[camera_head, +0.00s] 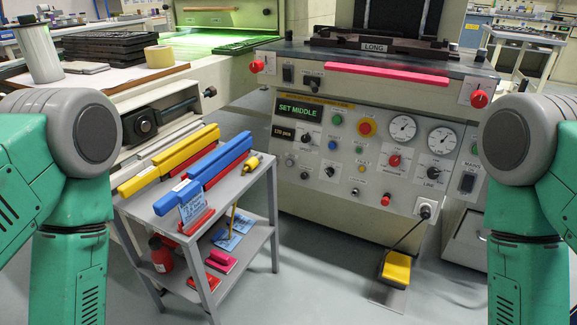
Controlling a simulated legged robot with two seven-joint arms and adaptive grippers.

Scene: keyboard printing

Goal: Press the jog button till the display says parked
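The machine's control panel (375,165) faces me at centre right. Its upper green-lit display (299,111) reads "SET MIDDLE". A smaller display (283,133) below it seems to read "170 pcs", but is hard to read. The small labels are too blurred to tell which is the jog button. Both my green arms come in at the sides, but neither gripper is in view.
A grey trolley (254,230) with blue and yellow bars (169,160) stands left of the panel. A pink bar (389,73) lies along the machine's front ledge. A yellow foot pedal (396,268) is on the floor. The floor before the panel is mostly clear.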

